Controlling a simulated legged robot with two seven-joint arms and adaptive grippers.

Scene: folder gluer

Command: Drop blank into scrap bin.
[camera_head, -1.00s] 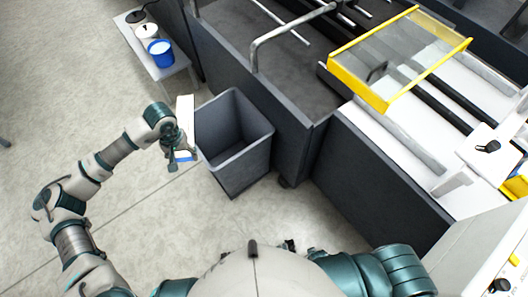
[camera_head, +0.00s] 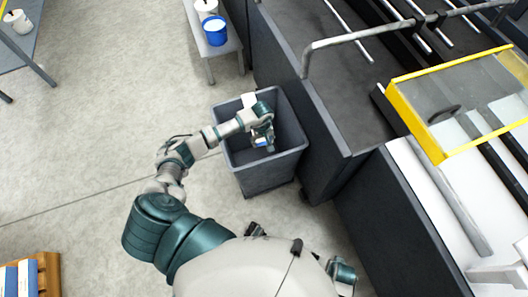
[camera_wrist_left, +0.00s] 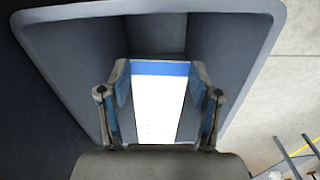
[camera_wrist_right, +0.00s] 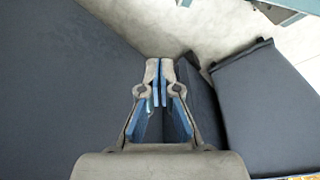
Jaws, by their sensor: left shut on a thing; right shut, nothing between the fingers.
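The scrap bin (camera_head: 255,180) is a dark grey open-topped bin on the floor beside the machine. My left gripper (camera_head: 264,140) is over the bin's opening. In the left wrist view, the left gripper (camera_wrist_left: 160,88) is shut on the blank (camera_wrist_left: 158,108), a white strip with a blue band, with the bin's walls (camera_wrist_left: 75,50) around it.
The dark machine side (camera_head: 330,150) stands right of the bin, with a metal rail and a yellow-framed guard (camera_head: 425,125). A small table (camera_head: 215,45) with a blue bucket (camera_head: 215,30) stands behind. The floor left of the bin is clear.

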